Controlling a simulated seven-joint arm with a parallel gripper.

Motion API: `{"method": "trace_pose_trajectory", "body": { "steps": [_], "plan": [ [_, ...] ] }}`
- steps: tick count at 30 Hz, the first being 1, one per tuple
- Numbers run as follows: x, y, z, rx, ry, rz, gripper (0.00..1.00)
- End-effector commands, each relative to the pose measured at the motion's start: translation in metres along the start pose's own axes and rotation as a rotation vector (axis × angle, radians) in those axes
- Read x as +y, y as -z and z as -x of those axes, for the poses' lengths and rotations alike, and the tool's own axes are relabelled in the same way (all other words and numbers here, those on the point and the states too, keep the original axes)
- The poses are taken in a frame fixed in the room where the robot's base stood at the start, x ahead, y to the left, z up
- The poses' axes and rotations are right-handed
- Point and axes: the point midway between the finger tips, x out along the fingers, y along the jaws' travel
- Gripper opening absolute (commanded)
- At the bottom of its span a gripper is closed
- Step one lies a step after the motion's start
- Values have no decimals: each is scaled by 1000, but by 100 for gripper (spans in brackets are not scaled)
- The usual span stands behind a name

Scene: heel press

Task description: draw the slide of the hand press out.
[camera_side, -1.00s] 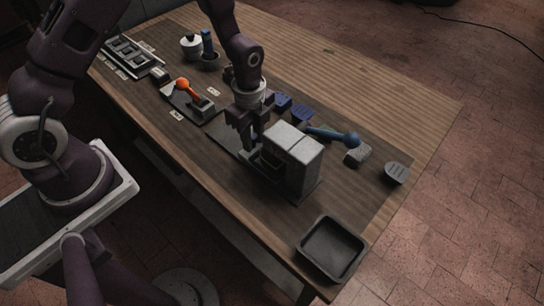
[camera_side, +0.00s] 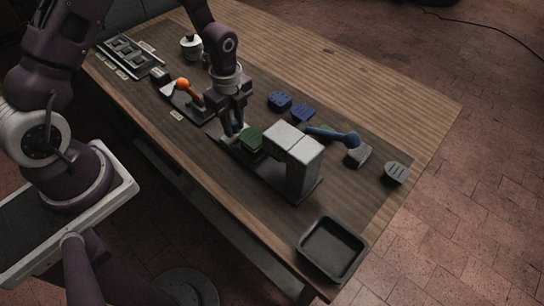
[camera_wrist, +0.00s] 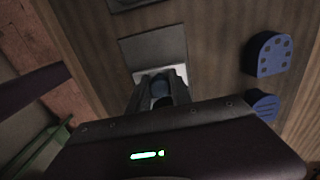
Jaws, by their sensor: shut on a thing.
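The hand press (camera_side: 292,160) is a grey block-like body with a blue lever (camera_side: 333,134) on its right side. Its slide (camera_side: 250,147) sticks out on the left of the body, with a green pad (camera_side: 249,137) on top. My gripper (camera_side: 234,136) is low over the base at the slide's outer end, shut on the slide's handle. The handle is mostly hidden by the fingers. In the wrist view my fingers (camera_wrist: 163,92) close around a small dark bluish piece, over a light grey plate (camera_wrist: 168,73).
Blue heel-shaped pads (camera_side: 280,101) lie behind the press; one also shows in the wrist view (camera_wrist: 269,54). A device with an orange-knobbed lever (camera_side: 183,84) stands left of my gripper. An empty black tray (camera_side: 332,249) lies at the front right. A grey pad (camera_side: 396,172) lies at the right.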

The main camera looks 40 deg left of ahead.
Motion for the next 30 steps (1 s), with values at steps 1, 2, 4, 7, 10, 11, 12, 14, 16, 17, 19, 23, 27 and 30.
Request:
{"method": "trace_pose_trajectory", "body": {
  "steps": [1, 2, 4, 7, 10, 11, 12, 14, 16, 17, 19, 23, 27, 30],
  "plan": [
    [-1, -4, 0, 0, 2, 1, 0],
    [-1, -6, 0, 0, 2, 0, 0],
    [-1, -11, 0, 0, 1, 1, 0],
    [-1, -18, 0, 0, 1, 2, 0],
    [0, -25, 0, 0, 1, 1, 0],
    [0, -27, 0, 0, 1, 2, 0],
    [-1, -30, 0, 0, 1, 2, 0],
    [-1, -34, 0, 0, 2, 1, 0],
    [-1, -39, 0, 0, 2, 1, 0],
    [-1, -41, 0, 0, 3, 1, 0],
    [-1, -46, 0, 0, 3, 2, 0],
    [-1, -46, 0, 0, 2, 0, 43],
    [-1, -46, 0, 0, 1, 0, 70],
    [0, -46, 0, 0, 1, 0, 80]
  ]
}}
